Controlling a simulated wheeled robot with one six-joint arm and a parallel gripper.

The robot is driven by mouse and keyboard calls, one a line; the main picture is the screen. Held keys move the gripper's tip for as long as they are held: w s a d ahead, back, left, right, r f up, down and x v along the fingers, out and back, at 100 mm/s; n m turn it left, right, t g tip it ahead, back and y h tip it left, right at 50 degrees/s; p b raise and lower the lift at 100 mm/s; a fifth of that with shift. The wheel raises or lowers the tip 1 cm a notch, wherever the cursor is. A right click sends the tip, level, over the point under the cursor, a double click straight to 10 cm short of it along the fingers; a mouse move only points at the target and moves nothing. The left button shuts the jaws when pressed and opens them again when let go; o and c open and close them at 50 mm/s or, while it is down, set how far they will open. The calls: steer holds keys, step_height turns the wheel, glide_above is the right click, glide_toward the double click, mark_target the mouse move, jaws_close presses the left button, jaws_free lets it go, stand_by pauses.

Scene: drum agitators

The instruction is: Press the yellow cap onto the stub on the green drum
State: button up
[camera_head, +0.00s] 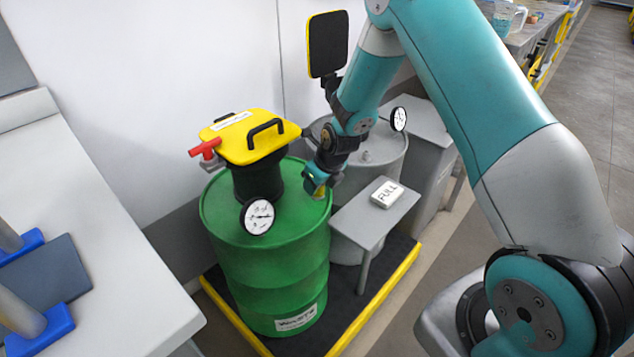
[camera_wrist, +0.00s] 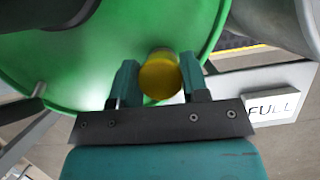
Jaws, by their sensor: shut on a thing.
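The yellow cap (camera_wrist: 160,76) is between the two fingers of my gripper (camera_wrist: 157,84) in the wrist view, and the gripper is shut on it. In the head view my gripper (camera_head: 318,184) is over the right rim of the green drum (camera_head: 265,270), with a bit of yellow cap (camera_head: 320,190) showing between the fingers. The drum top (camera_wrist: 60,60) lies behind the cap in the wrist view. The stub cannot be seen; the cap and gripper may hide it. I cannot tell whether the cap touches the drum top.
A black neck with a yellow lid (camera_head: 250,136), a red-handled valve (camera_head: 205,148) and a dial gauge (camera_head: 258,216) stand on the drum. A grey drum (camera_head: 375,150) is behind my gripper. A small grey table (camera_head: 365,222) with a FULL sign (camera_head: 386,194) stands close at right.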

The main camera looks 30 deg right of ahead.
steer(key=shift+f, duration=0.4)
stand_by(0.5)
steer(key=o, duration=1)
steer(key=shift+r, duration=0.1)
steer(key=shift+c, duration=0.2)
step_height(320, 180, up, 4)
steer(key=p, duration=0.3)
